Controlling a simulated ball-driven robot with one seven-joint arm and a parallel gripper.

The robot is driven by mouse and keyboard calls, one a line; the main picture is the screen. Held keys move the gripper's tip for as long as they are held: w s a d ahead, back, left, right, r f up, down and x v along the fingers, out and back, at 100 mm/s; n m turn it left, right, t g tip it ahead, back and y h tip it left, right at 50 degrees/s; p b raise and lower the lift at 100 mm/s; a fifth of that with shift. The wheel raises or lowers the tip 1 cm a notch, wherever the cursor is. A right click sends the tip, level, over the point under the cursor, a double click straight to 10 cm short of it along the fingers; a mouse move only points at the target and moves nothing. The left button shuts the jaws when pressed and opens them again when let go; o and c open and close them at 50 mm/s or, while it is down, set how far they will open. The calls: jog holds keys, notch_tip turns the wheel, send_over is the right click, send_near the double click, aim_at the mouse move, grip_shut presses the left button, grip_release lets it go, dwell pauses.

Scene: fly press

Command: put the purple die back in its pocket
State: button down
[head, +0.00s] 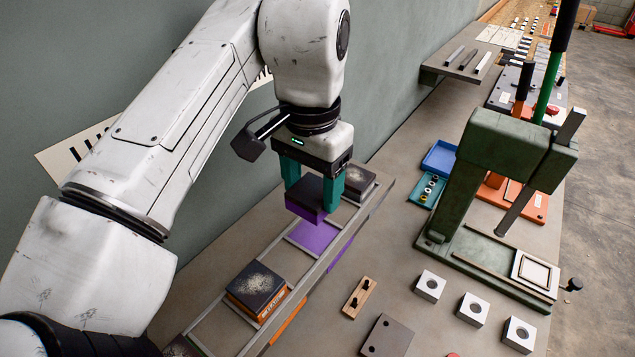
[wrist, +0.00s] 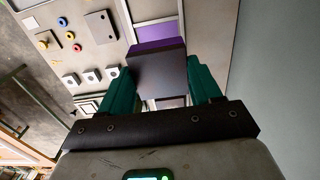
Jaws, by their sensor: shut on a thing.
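My gripper (head: 315,193) has teal fingers shut on the purple die (head: 304,214), a block with a dark top and a purple lower part. The die also shows between the fingers in the wrist view (wrist: 157,75). It is held level above the rack (head: 337,233). A pocket with a purple floor (head: 314,236) shows just below and to the right of the die in the head view. In the wrist view, purple shows beyond the die's edge. The gap between die and pocket is hard to judge.
An orange die (head: 258,287) sits in the rack nearer me, and another dark-topped die (head: 357,183) sits behind my gripper. A green fly press (head: 490,190) stands at right. White blocks (head: 430,286), a wooden strip (head: 359,298) and a grey plate (head: 387,337) lie beside the rack.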

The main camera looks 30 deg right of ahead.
jog(key=shift+f+b, duration=1.9)
jog(key=shift+f, duration=1.15)
jog(key=shift+r+p, duration=0.1)
jog(key=shift+p, duration=0.35)
jog(key=shift+f, duration=0.55)
dwell(1.0)
jog(key=shift+p, duration=0.4)
dwell(0.4)
jog(key=shift+c, duration=0.7)
grip_release()
jog(key=shift+f, duration=0.1)
notch_tip(320, 180, up, 11)
jog(key=shift+f+b, duration=0.1)
jog(key=shift+b, duration=0.5)
